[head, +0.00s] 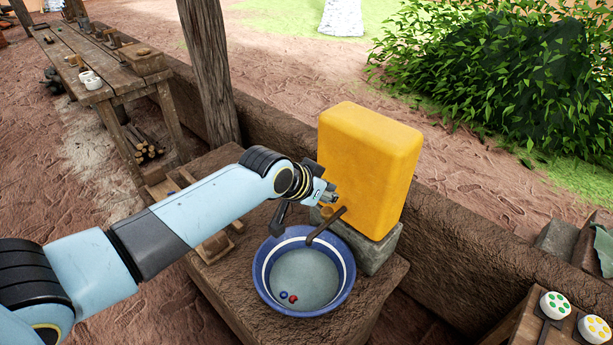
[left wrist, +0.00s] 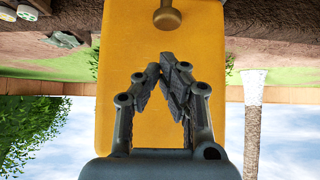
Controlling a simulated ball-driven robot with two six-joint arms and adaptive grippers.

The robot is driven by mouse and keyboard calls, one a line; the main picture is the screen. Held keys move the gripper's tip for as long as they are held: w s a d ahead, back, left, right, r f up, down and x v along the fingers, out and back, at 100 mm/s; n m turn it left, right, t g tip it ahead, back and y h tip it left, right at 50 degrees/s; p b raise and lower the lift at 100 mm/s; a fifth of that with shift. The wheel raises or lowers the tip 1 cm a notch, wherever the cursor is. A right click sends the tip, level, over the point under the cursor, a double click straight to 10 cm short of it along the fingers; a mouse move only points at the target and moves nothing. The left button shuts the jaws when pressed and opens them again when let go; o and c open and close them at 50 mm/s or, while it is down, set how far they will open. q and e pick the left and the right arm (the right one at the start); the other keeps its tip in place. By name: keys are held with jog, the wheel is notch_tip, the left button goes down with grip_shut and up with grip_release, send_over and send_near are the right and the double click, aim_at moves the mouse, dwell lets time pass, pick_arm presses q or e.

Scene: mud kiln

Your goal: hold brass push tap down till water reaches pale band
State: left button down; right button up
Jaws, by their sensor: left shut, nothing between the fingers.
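The brass push tap (head: 327,226) sticks out from the low front of the yellow water container (head: 366,165). Its round knob also shows at the top of the left wrist view (left wrist: 167,17). My left gripper (head: 329,197) is shut and empty, close to the tap's knob. In the left wrist view its fingertips (left wrist: 166,62) meet short of the knob, with a gap in the picture. The blue basin (head: 347,293) stands under the spout. A pale band (head: 264,272) runs around its inner wall. Greyish water (head: 306,270) appears to lie in the basin below the band. My right gripper is out of view.
A blue bead (head: 284,295) and a red bead (head: 293,299) lie in the basin. The container sits on a grey block (head: 377,257) on a mud ledge (head: 225,285). A wooden post (head: 208,80) stands behind. Round pads (head: 555,305) with coloured dots are at lower right.

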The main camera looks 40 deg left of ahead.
pick_arm(q)
jog(key=v, duration=0.9)
jog(key=shift+s, duration=0.15)
jog(key=shift+f, duration=0.1)
